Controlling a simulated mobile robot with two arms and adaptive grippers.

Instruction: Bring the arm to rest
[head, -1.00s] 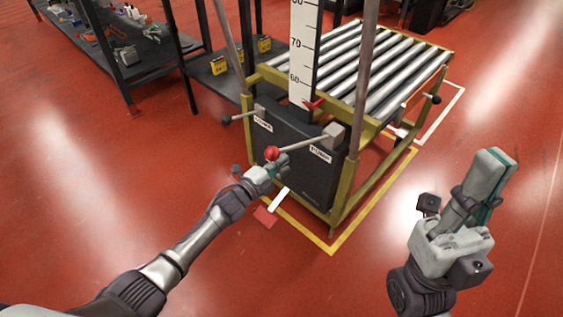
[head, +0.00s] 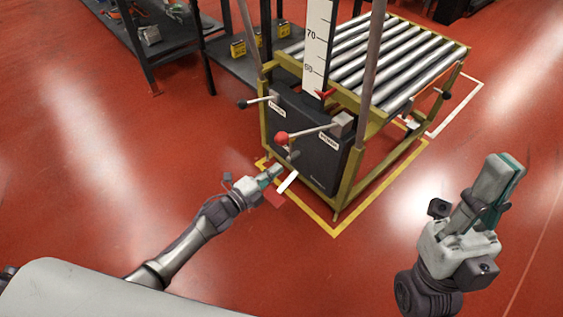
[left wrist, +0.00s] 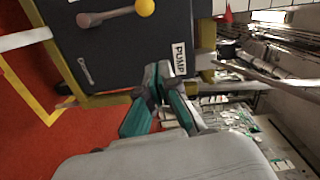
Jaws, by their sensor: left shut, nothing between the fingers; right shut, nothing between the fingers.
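My left gripper (head: 270,177) is shut and empty in the head view, low in front of the lift's black panel (head: 318,160). The red ball knob (head: 281,138) of one lever is above it, apart from it. In the left wrist view the fingers (left wrist: 157,82) are together, with the black panel (left wrist: 120,50), a "PUMP" label (left wrist: 179,58) and a yellow ball knob (left wrist: 145,7) beyond them. My right gripper (head: 508,168) is shut and empty at the right, pointing up, over open floor.
The lift has a roller top (head: 390,60), a white scale (head: 317,45) and a second lever with a black knob (head: 241,104). Dark shelving (head: 150,50) stands behind left. Red floor is clear around.

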